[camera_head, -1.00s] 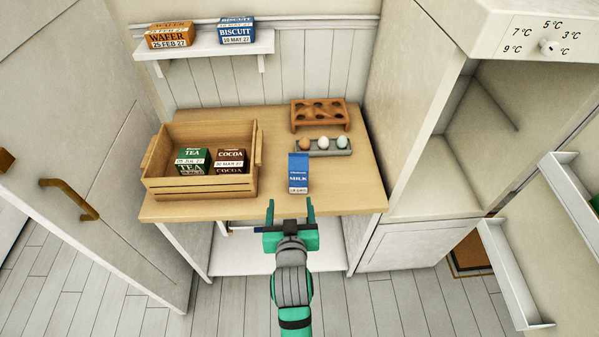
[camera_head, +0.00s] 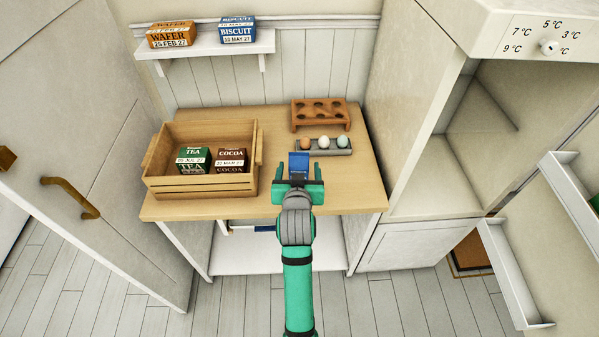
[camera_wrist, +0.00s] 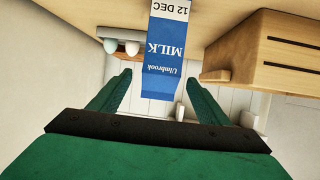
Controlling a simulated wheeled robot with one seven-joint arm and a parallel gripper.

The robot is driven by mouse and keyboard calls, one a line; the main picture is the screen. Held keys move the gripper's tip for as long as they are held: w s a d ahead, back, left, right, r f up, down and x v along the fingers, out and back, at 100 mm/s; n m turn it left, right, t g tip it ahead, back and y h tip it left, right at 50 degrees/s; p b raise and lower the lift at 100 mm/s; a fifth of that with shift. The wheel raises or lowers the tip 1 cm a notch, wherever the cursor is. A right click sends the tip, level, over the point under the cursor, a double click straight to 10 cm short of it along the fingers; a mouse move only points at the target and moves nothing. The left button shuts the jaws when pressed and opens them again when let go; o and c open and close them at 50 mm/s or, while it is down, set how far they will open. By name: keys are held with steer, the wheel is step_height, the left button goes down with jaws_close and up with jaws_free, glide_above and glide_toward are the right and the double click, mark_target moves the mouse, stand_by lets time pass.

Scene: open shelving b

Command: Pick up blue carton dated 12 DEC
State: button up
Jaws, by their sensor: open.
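The blue milk carton (camera_head: 299,161) stands on the wooden table, its lower part hidden behind my gripper in the head view. In the wrist view the carton (camera_wrist: 165,45) appears upside down, with MILK and a white band reading 12 DEC. My green gripper (camera_head: 298,168) is open in front of the carton. In the wrist view its two fingers (camera_wrist: 157,82) lie on either side of the carton's top end, with gaps on both sides. No grip on the carton shows.
A wooden crate (camera_head: 200,187) with tea (camera_head: 192,159) and cocoa (camera_head: 231,160) boxes stands left. Behind the carton are a grey tray (camera_head: 345,152) with three eggs and a brown holed rack (camera_head: 319,113). Wafer and biscuit boxes sit on the wall shelf (camera_head: 206,47). An open fridge stands right.

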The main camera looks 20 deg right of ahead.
steer(key=shift+x, duration=2.4)
steer(key=shift+r, duration=0.15)
steer(key=c, duration=1.8)
steer(key=shift+a, duration=0.15)
